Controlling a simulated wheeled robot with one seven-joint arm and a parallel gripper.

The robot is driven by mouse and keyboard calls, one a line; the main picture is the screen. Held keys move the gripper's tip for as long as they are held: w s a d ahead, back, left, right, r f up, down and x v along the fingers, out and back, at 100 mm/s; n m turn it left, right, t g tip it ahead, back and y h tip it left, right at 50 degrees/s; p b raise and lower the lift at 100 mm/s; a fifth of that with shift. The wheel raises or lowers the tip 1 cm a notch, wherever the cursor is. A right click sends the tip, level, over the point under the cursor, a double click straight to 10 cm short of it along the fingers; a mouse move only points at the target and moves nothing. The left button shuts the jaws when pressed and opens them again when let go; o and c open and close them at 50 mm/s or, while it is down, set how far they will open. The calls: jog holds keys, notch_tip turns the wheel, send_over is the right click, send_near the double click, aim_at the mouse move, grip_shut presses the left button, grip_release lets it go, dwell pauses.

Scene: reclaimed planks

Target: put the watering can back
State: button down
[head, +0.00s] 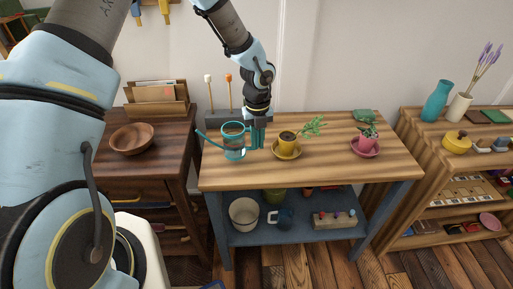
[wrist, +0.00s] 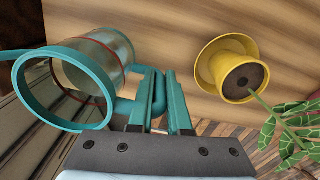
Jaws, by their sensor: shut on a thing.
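The watering can (head: 233,144) is teal with a glassy body and a long thin spout pointing left. In the head view it is at the left part of the wooden bench top (head: 340,168); I cannot tell whether its base touches the wood. My gripper (head: 258,138) points down at the can's right side. In the wrist view the can (wrist: 103,55) is at the left, and the teal fingers of my gripper (wrist: 165,100) are closed around its handle (wrist: 156,95).
A yellow pot (head: 287,139) with a plant stands on a yellow saucer just right of my gripper. A pink pot (head: 368,137) is further right. A grey block (head: 223,117) with two upright sticks stands behind the can. Bare wood lies at the bench front.

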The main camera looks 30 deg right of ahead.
jog(key=shift+f, duration=1.45)
jog(key=shift+f, duration=0.2)
jog(key=c, duration=0.9)
grip_release()
jog(key=shift+o, duration=0.2)
